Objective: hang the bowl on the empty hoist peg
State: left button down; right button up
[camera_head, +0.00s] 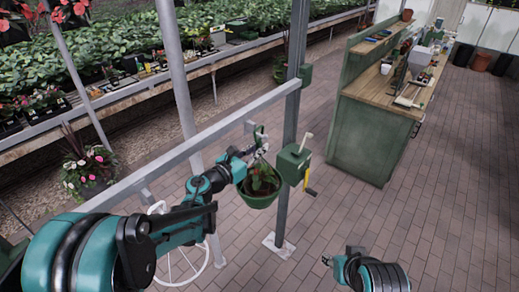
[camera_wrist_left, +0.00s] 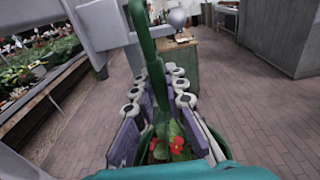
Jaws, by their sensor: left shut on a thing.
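The bowl is a green hanging basket (camera_head: 262,200) with a leafy plant in it, held near a grey post in the head view. In the left wrist view a green hanger strap (camera_wrist_left: 150,60) runs up between the fingers, with red flowers (camera_wrist_left: 168,147) and the bowl's rim below. My left gripper (camera_wrist_left: 165,98) is shut on the strap. A grey rounded knob (camera_wrist_left: 177,17), possibly the peg's end, shows beyond and right of the strap; contact cannot be told. A green hoist box (camera_head: 293,163) with a yellow handle is on the post. My right gripper (camera_head: 327,261) is low, away from the bowl.
A grey rail (camera_head: 215,142) runs beside my left arm to the post (camera_head: 291,110). A white spoked wheel (camera_head: 182,262) stands below the arm. A green workbench (camera_head: 365,125) is at the right. Plant benches line the back left. The brick floor between is clear.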

pick_arm(q)
jog(key=shift+w+a+f, duration=0.1)
jog(key=shift+f+b, duration=0.1)
jog(key=shift+b, duration=0.25)
jog(key=shift+f+b, duration=0.6)
jog(key=shift+f, duration=0.05)
dwell(0.3)
jog(key=c, duration=1.5)
grip_release()
